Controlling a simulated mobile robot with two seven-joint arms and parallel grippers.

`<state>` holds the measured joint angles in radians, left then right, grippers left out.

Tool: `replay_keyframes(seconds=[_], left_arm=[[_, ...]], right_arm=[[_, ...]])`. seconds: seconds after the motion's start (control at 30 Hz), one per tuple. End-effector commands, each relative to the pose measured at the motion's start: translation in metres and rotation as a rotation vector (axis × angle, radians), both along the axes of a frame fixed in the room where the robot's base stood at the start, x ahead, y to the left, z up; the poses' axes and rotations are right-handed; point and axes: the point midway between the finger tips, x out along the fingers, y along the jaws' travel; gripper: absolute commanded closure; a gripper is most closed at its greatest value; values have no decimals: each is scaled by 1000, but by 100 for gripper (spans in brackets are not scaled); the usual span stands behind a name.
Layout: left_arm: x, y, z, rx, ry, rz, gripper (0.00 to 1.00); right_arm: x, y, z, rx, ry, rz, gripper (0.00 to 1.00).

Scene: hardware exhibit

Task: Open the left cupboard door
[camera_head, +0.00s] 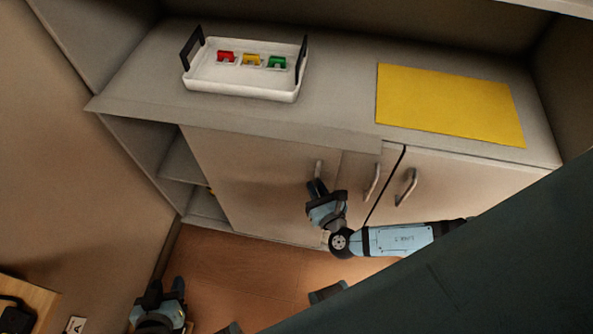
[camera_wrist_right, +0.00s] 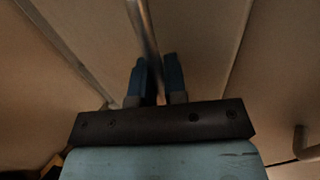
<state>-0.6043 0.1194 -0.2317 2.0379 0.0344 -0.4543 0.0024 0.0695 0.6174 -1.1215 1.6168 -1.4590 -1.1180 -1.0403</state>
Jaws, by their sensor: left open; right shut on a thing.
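The left cupboard door (camera_head: 255,180) is a pale panel in the middle of the head view. Open shelf space shows to the left of its edge. Its upright bar handle (camera_head: 319,167) is near its right side. My right gripper (camera_head: 317,187) is shut on this handle, at its lower part. In the right wrist view the handle (camera_wrist_right: 143,32) runs down between the two fingers (camera_wrist_right: 155,80). My left gripper (camera_head: 166,288) is open and empty, low at the left over the floor, well away from the door.
Two more handles (camera_head: 372,181) (camera_head: 407,187) are to the right, with a dark gap between their panels. Shelves (camera_head: 183,165) show at the left. On the countertop (camera_head: 340,75) are a white tray (camera_head: 240,91) with small coloured items and a yellow mat (camera_head: 450,105).

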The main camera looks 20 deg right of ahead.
Motion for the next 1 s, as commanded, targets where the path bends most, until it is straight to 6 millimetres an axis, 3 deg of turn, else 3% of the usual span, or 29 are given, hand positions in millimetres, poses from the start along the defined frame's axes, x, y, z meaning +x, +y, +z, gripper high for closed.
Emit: replay_keyframes(seconds=[0.13, 0.5, 0.53, 0.57, 1.0], left_arm=[[-1, 3, 0, 11, 1, -8, 57], [-3, 1, -1, 9, 5, -8, 57], [-3, 1, -1, 7, 6, -8, 57], [-3, 1, -1, 7, 6, -8, 57], [-2, -2, -1, -3, 6, -1, 57]], right_arm=[[-4, -9, 1, -1, -4, -3, 100], [-4, -10, 1, -1, -5, -3, 100], [-4, -10, 1, -1, -5, -3, 83], [-4, -10, 1, -1, -5, -3, 79], [-2, -11, 0, 0, -2, -1, 79]])
